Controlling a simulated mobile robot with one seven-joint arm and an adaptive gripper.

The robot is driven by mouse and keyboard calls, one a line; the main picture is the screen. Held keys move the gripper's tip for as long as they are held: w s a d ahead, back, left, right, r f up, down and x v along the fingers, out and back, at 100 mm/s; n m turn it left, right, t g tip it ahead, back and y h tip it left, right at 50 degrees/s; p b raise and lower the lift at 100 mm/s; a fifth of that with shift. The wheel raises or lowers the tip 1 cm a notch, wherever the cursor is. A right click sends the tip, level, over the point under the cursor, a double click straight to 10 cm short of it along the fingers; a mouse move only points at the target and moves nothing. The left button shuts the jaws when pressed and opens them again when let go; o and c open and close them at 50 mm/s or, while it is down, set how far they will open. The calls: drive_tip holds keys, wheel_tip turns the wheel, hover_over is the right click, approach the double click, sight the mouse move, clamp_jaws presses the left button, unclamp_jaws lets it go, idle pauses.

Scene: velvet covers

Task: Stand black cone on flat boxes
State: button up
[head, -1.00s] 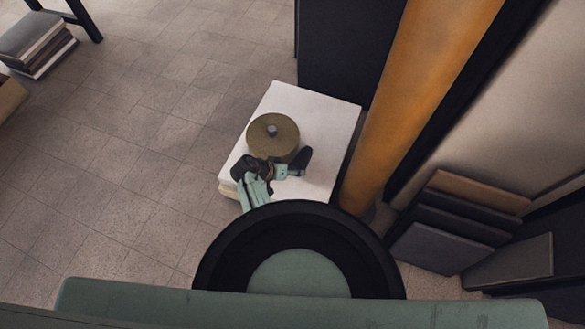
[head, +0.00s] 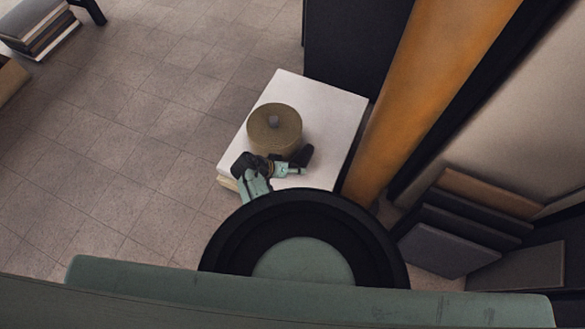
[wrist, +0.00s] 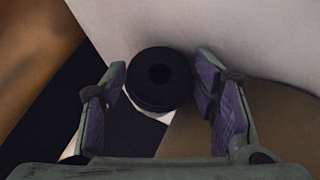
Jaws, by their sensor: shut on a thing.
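The black cone (wrist: 160,92) is between the two fingers of my gripper (wrist: 160,84) in the wrist view, its round end with a dark hole facing the camera. My gripper is shut on it. In the head view, the end of my arm is over the front of a low stack with a white top (head: 332,112), probably the flat boxes. A dark shape there (head: 304,155) is probably the cone. I cannot tell whether it touches the stack. The cone's far end is hidden.
A tan round drum (head: 275,132) with a grey knob stands on the white top, close behind my gripper. An orange column (head: 410,100) rises at the stack's right. Dark panels (head: 450,240) lean at the right.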

drive_tip(key=o, duration=1.2)
drive_tip(key=shift+r+p, duration=0.3)
drive_tip(key=shift+p, duration=0.05)
drive_tip(key=v, duration=1.2)
drive_tip(key=shift+r, duration=0.3)
drive_tip(key=shift+s, duration=0.1)
